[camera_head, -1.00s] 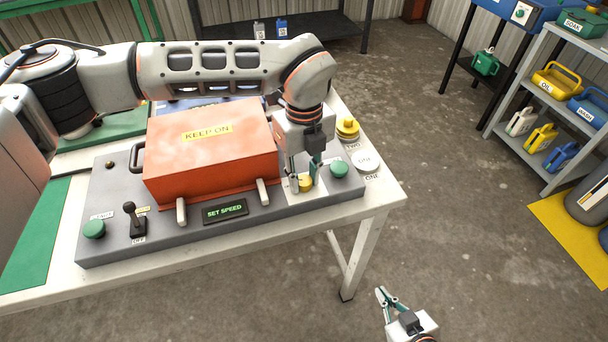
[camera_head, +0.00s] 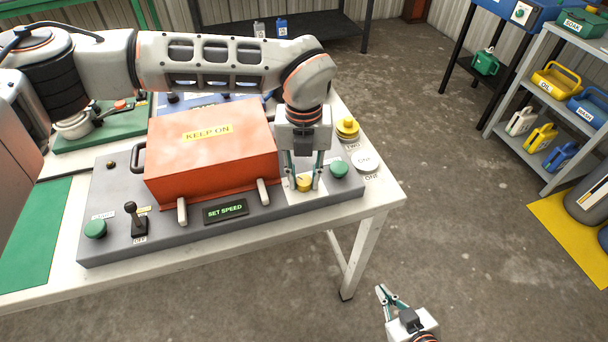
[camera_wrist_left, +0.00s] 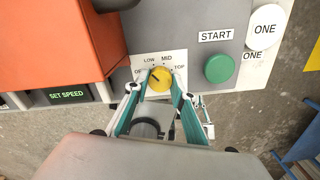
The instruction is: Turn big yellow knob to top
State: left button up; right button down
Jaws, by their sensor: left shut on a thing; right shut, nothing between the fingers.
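The big yellow knob (camera_head: 304,183) sits on a white dial plate at the right end of the grey panel. In the left wrist view the knob (camera_wrist_left: 160,79) is ringed by the labels OFF, LOW, MID and TOP. A dark mark on it points up and left, toward the OFF and LOW side. My left gripper (camera_head: 303,186) points down with one finger on each side of the knob, shut on it. Its fingers also flank the knob in the wrist view (camera_wrist_left: 157,88). My right gripper (camera_head: 381,291) is shut and empty, low over the floor.
A green START button (camera_head: 339,168) is close to the right of the knob. The orange KEEP ON cover (camera_head: 210,155) stands close on the left. A SET SPEED display (camera_head: 225,211), a black lever (camera_head: 132,216) and a yellow stacked piece (camera_head: 347,130) are also on the table.

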aim_at(304, 180)
pick_arm(q)
jog(key=m, duration=0.6)
jog(key=shift+w+r, duration=0.1)
jog(key=m, duration=0.6)
jog(key=shift+m, duration=0.4)
jog(key=m, duration=0.4)
jog(key=shift+p, duration=0.35)
jog(key=shift+m, duration=2)
jog(key=shift+w, duration=0.1)
jog(key=o, duration=1.1)
notch_tip(304, 180, up, 12)
